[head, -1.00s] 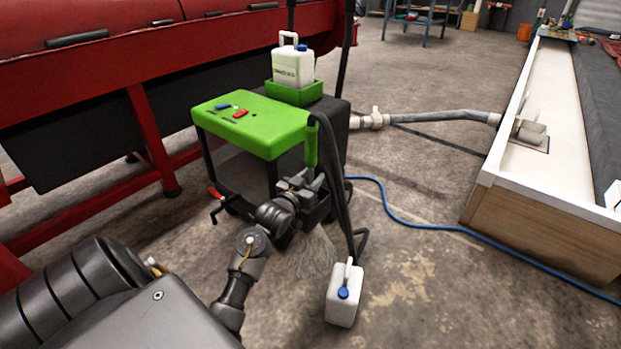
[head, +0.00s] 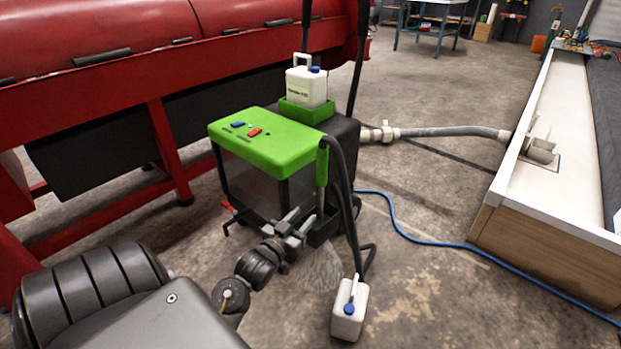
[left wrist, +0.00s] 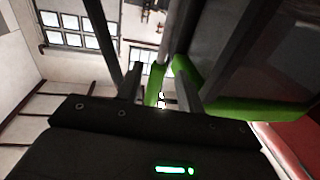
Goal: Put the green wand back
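The wand stands upright at the front right corner of the cart. Its green handle (head: 322,166) has a black hose at its top, and its grey tube runs down to a black holder (head: 321,233). I cannot tell how deep the tube sits. My left gripper (head: 299,217) is low in front of the cart, left of the tube. In the left wrist view its two fingers (left wrist: 158,82) are apart, and the green handle (left wrist: 153,88) shows beyond, between them. I see nothing gripped. My right gripper is in neither view.
The green-topped cart (head: 262,141) carries a white canister (head: 306,87). A white jug (head: 349,311) stands on the floor near my left gripper. A blue hose (head: 440,241) crosses the floor. A red machine (head: 110,85) is at left, a white-rimmed pit (head: 545,185) at right.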

